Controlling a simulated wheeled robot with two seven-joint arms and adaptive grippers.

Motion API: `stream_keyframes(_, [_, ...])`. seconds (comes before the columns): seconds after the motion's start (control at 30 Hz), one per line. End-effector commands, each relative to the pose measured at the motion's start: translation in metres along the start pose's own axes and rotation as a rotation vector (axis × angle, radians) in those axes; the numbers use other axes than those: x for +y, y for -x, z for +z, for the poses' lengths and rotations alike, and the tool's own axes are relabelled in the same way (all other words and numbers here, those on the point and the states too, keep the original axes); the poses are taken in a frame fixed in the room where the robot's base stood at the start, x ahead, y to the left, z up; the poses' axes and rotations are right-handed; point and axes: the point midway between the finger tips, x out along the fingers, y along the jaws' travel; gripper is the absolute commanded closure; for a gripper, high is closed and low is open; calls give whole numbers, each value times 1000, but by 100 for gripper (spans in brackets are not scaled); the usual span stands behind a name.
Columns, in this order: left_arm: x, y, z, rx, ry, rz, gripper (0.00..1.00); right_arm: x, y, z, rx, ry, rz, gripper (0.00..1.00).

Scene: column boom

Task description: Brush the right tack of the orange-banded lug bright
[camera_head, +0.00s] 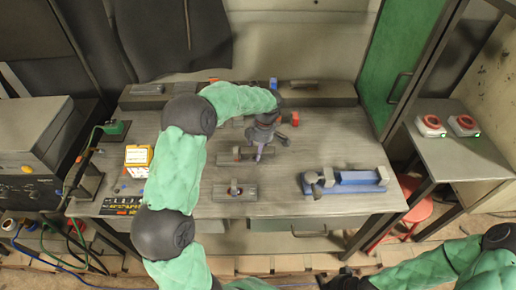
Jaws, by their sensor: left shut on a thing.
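My left gripper (263,136) is over the middle of the workbench (330,140), shut on a slim tool (258,154) that points down. The tool is too small to identify for certain as a brush. Its tip is at the right end of a grey plate (228,158) carrying a small lug with an orange-red mark. Whether the tip touches is unclear. A second grey plate (246,194) with a lug and a reddish mark lies nearer the front edge. The tacks are too small to make out. My right gripper is not clearly visible; its arm is at the bottom right.
A blue vise-like fixture (358,180) stands on the right of the bench. A yellow-and-white box (138,155) and a black-and-yellow mat (120,206) are on the left. A raised shelf (335,92) runs along the back. A side table (455,152) holds two red-topped devices.

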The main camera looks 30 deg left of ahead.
Motion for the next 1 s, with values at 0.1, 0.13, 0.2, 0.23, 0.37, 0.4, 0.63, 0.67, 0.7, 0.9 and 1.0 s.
stream_keyframes(0.1, [-4, 0, 0, 0, -1, -1, 90, 1, -2, 0, 0, 0, 0, 100])
stream_keyframes(0.13, [-4, 0, 0, 0, -1, -1, 90, 0, -2, 0, 0, 0, 0, 100])
stream_keyframes(0.2, [-4, 0, 0, 0, -1, -1, 90, 0, -1, 0, 0, 0, 0, 100])
stream_keyframes(0.23, [-4, 0, 0, 0, -1, -1, 90, 0, -1, 0, 0, 0, 0, 100])
stream_keyframes(0.37, [-4, 0, 0, 0, -1, -1, 90, 0, -1, 0, 0, 0, 0, 100])
stream_keyframes(0.4, [-4, 1, 0, 0, -1, -1, 90, 0, -1, 0, 0, 0, 0, 100])
stream_keyframes(0.63, [-4, 13, 2, 0, -1, 0, 90, -2, 6, 0, 0, 0, 0, 100])
stream_keyframes(0.67, [-4, 16, 2, 0, -1, 0, 90, -2, 7, 0, 0, 0, 0, 100])
stream_keyframes(0.7, [-4, 18, 3, 0, -1, 0, 90, -3, 8, 0, 0, 0, 0, 100])
stream_keyframes(0.9, [-4, 32, 5, -1, 0, 0, 90, -5, 14, 0, 0, 0, 0, 100])
stream_keyframes(1.0, [-4, 38, 6, 0, -1, 0, 90, -6, 18, 1, 0, 0, 0, 100])
